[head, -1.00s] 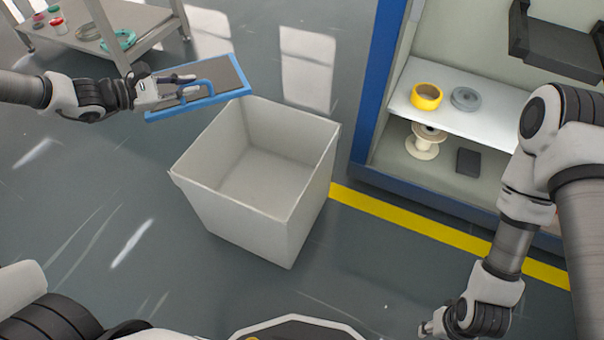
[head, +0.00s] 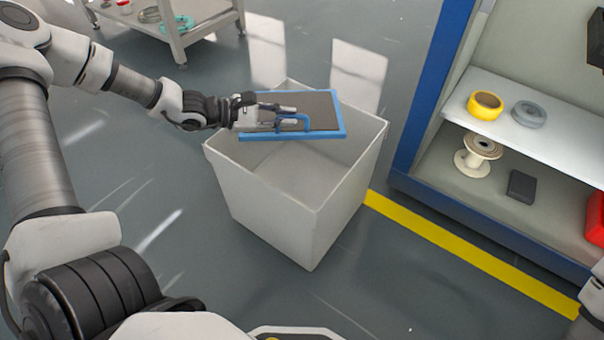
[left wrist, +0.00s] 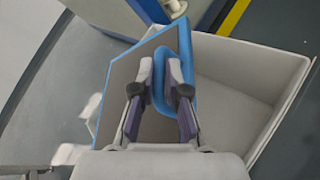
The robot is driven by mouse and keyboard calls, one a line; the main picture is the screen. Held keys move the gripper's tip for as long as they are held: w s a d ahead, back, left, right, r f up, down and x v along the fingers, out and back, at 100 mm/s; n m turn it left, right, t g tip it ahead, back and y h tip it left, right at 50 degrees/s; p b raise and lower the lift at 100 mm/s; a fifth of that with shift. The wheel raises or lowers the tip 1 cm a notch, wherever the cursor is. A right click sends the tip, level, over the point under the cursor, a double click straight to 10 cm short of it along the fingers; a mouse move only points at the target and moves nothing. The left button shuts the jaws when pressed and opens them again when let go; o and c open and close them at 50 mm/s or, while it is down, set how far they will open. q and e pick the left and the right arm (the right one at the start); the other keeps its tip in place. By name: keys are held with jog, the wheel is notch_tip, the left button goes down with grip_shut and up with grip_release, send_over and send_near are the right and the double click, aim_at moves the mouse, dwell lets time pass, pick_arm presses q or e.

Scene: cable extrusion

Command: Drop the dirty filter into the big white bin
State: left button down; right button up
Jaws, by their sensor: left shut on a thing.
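The dirty filter (head: 322,108) is a flat dark panel with a blue frame and a blue handle. My left gripper (head: 290,118) is shut on its handle and holds it over the far part of the big white bin (head: 275,197). The bin is open at the top, and its visible inside is empty. In the left wrist view the filter (left wrist: 118,95) shows with the gripper's fingers (left wrist: 160,75) around the blue handle, and the bin (left wrist: 245,65) lies below and to the right. Only a bit of my right arm shows at the right edge; its gripper is out of view.
A shelf unit (head: 545,135) with a blue frame stands on the right, holding a yellow tape roll (head: 485,105), a grey ring (head: 529,114) and a cream spool (head: 478,155). A low table (head: 205,18) is at the back left. A yellow line (head: 470,255) crosses the floor.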

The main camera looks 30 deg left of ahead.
pick_arm(q)
jog(key=shift+f, duration=0.75)
pick_arm(e)
jog(key=shift+f, duration=0.55)
pick_arm(q)
jog(key=shift+r, duration=0.1)
jog(key=c, duration=1.1)
grip_release()
notch_tip(320, 180, up, 10)
